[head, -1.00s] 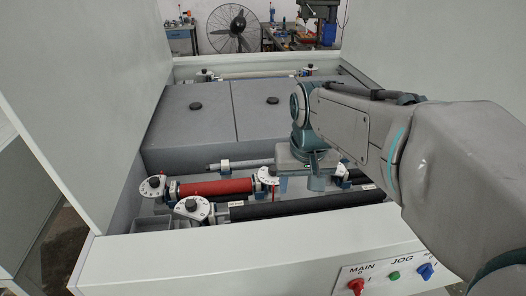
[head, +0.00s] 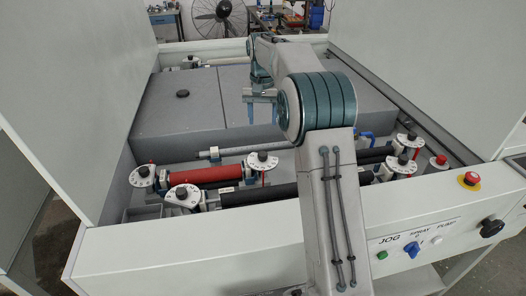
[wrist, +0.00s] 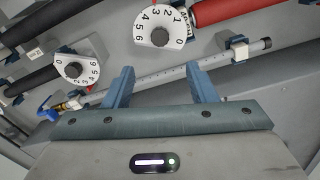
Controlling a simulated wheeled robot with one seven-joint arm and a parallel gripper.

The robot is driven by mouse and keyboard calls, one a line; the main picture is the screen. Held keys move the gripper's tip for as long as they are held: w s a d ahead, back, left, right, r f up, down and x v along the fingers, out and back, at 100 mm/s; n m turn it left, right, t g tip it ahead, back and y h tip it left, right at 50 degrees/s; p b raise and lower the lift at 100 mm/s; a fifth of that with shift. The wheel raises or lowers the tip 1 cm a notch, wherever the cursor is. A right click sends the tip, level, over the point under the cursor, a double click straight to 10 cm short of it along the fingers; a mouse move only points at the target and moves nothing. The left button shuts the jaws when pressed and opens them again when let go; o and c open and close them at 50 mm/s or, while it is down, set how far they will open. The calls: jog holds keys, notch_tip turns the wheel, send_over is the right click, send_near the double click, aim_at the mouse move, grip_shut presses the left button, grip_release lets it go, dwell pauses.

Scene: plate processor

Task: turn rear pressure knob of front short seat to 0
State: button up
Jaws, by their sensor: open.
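Several white numbered dials with dark knobs sit at the roller ends. One dial (head: 262,163) is at the right end of the red roller (head: 205,176); it appears nearest my gripper in the wrist view (wrist: 159,27), its red mark near 3. A second dial (wrist: 76,68) is left of it, by a black roller. Other dials stand at the red roller's left end (head: 142,176) and at the front black roller's left end (head: 185,196). I cannot tell which is the named knob. My gripper (head: 263,112) is open and empty, apart from the dials; its fingers also show in the wrist view (wrist: 159,80).
A scaled metal bar (wrist: 165,75) runs behind the fingers. Grey covers (head: 190,110) lie behind the rollers. White side walls (head: 75,100) flank the bay. More dials (head: 405,165) and a front panel with a blue switch (head: 411,249) are at the right.

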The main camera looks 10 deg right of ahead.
aim_at(263, 153)
notch_tip(263, 153, down, 14)
jog(key=shift+r+p, duration=0.15)
jog(key=shift+p, duration=0.9)
jog(key=c, duration=1)
